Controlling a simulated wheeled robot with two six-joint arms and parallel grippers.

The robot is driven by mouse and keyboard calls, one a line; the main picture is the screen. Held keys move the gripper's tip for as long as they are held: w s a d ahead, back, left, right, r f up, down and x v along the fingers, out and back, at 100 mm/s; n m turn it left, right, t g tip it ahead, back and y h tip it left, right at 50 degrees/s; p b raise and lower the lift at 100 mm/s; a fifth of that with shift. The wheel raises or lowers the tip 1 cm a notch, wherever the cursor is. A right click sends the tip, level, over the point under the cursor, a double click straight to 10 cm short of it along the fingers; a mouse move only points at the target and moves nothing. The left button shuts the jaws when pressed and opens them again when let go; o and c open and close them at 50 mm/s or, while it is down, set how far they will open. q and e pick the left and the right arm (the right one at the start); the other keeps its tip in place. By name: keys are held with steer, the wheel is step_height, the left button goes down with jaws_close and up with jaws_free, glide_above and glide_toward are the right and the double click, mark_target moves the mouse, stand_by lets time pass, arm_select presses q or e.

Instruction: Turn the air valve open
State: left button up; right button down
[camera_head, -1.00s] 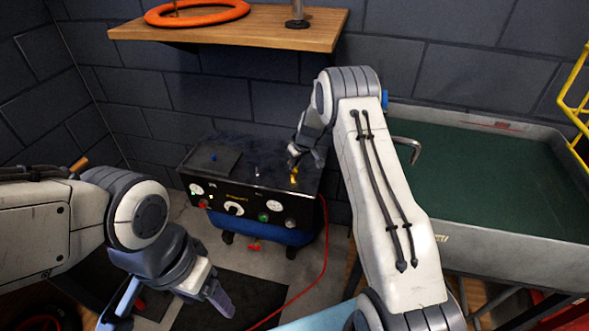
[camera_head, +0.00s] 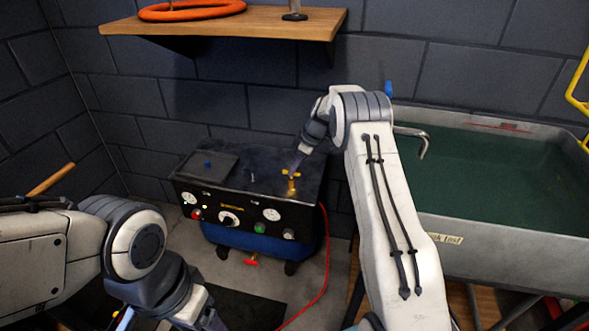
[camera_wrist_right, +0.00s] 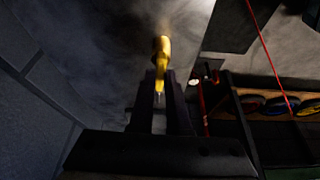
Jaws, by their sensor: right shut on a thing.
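The air valve (camera_head: 291,180) is a small brass-yellow fitting with a cross handle. It stands on the dark top of the compressor (camera_head: 238,213) near its right end. My right gripper (camera_head: 297,162) reaches down to the valve from above right. In the right wrist view the yellow handle (camera_wrist_right: 162,62) sits between the fingers of my right gripper (camera_wrist_right: 160,92), which are shut on it. How far the handle is turned cannot be told. My left arm is at the lower left, and its fingers are mostly cut off by the bottom edge.
The compressor front carries gauges and knobs, with a red hose (camera_head: 322,270) running down its right side. A grey basin (camera_head: 500,245) with green inside stands at right. A wooden shelf (camera_head: 230,27) with an orange ring (camera_head: 192,10) hangs above.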

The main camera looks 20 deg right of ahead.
steer(key=shift+s, duration=0.1)
steer(key=shift+f, duration=0.1)
stand_by(0.3)
steer(key=c, duration=0.9)
jaws_free()
steer(key=p+v, duration=0.1)
steer(key=v, duration=0.9)
steer(key=shift+d+r+p, duration=0.1)
steer(key=shift+r+p, duration=0.2)
steer(key=shift+p, duration=0.1)
